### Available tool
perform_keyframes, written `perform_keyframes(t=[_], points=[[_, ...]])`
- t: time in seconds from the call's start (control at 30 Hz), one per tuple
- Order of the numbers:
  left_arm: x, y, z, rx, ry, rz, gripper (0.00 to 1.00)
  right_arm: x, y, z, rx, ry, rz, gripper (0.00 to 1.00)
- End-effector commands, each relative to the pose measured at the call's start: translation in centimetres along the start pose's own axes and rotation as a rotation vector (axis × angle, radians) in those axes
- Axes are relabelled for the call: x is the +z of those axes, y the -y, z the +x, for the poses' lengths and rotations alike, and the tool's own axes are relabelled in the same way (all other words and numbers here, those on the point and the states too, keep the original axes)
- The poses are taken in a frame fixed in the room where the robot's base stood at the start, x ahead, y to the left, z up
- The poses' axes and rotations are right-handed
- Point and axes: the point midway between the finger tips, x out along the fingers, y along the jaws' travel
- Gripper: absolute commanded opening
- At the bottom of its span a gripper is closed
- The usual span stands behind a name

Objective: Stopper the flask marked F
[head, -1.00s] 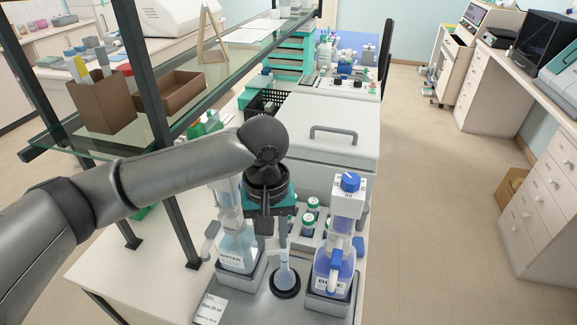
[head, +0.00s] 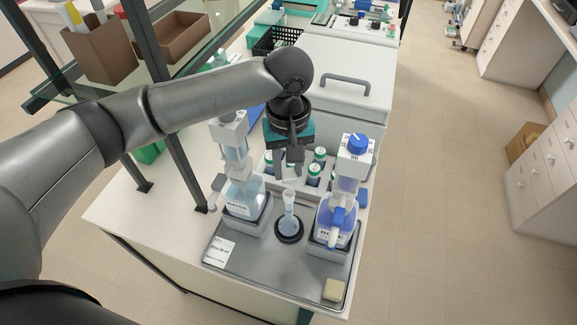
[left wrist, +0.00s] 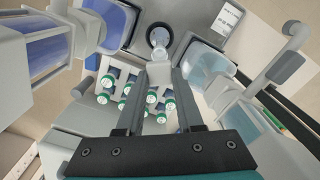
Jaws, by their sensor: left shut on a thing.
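The flask (head: 289,222) is small, with pale blue liquid, and stands upright in a black ring on the grey tray (head: 262,268). I cannot read a letter on it. It also shows in the left wrist view (left wrist: 159,38), beyond my fingertips. My left gripper (head: 292,168) points down just above and behind the flask's mouth. In the left wrist view (left wrist: 160,76) its fingers are shut on a small pale, translucent piece, apparently the stopper (left wrist: 159,74). The stopper is partly hidden, and I cannot tell whether it touches the flask. My right gripper is not in view.
A water dispenser bottle (head: 243,192) stands left of the flask, a blue one (head: 334,220) right. Several green-capped vials (head: 314,172) sit in a rack behind. A sponge (head: 335,289) and a label card (head: 219,251) lie on the tray. A white lidded box (head: 335,100) stands behind.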

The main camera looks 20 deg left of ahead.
Motion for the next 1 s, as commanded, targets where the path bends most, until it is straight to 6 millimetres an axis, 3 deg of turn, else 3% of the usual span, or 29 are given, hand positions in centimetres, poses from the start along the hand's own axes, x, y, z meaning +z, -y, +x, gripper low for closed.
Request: perform_keyframes(t=[0.33,0.6,1.0], points=[[0.0,0.0,2.5,-0.001,-0.001,0.002,0.00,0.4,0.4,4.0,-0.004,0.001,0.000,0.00],[0.0,0.0,3.8,-0.001,0.002,0.000,0.00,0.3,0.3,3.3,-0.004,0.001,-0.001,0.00],[0.0,0.0,4.0,-0.001,0.001,0.001,0.00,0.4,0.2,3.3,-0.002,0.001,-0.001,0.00]])
